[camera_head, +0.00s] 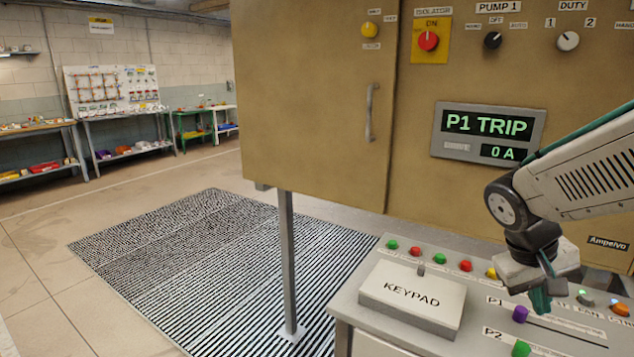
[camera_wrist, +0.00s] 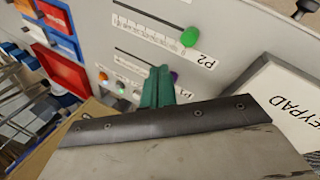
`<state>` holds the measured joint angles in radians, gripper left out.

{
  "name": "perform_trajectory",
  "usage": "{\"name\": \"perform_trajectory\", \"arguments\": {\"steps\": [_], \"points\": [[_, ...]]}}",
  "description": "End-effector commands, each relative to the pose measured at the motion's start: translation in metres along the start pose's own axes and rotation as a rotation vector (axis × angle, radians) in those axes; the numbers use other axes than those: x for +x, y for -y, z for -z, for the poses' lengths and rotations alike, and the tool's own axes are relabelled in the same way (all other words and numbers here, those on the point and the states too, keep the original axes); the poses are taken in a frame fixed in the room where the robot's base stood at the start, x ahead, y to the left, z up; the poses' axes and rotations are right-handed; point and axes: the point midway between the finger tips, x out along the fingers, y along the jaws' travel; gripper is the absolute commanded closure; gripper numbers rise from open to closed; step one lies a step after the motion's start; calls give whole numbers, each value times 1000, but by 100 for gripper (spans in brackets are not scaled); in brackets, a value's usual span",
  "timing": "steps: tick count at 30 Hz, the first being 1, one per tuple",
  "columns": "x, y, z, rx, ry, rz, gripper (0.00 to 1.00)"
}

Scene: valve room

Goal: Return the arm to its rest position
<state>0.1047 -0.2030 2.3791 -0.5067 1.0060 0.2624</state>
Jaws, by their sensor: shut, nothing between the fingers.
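My gripper (camera_head: 541,300) hangs from my arm at the right in the head view, pointing down over the sloped control panel (camera_head: 352,301). Its green fingers are together and empty. It is just to the right of the purple P1 slider knob (camera_head: 520,314). In the wrist view the fingers (camera_wrist: 158,76) are shut beside the purple knob, which they partly hide. The green P2 slider knob (camera_wrist: 190,37) shows beyond them. I cannot tell whether the fingertips touch the panel.
A box marked KEYPAD (camera_head: 412,296) sits on the panel left of my gripper. A tan cabinet (camera_head: 310,90) rises behind, with a display (camera_head: 488,134) reading P1 TRIP and 0 A. A striped mat (camera_head: 200,250) and open floor lie left; benches (camera_head: 125,150) stand farther back.

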Motion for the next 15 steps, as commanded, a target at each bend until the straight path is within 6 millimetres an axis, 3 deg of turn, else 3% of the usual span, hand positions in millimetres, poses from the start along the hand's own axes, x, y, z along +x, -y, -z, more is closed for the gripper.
{"name": "perform_trajectory", "arguments": {"steps": [3,9,15], "points": [[-26,25,-53,-26,30,135,100],[-62,66,-121,-67,9,350,100],[-81,78,-146,-54,-78,427,100]]}}
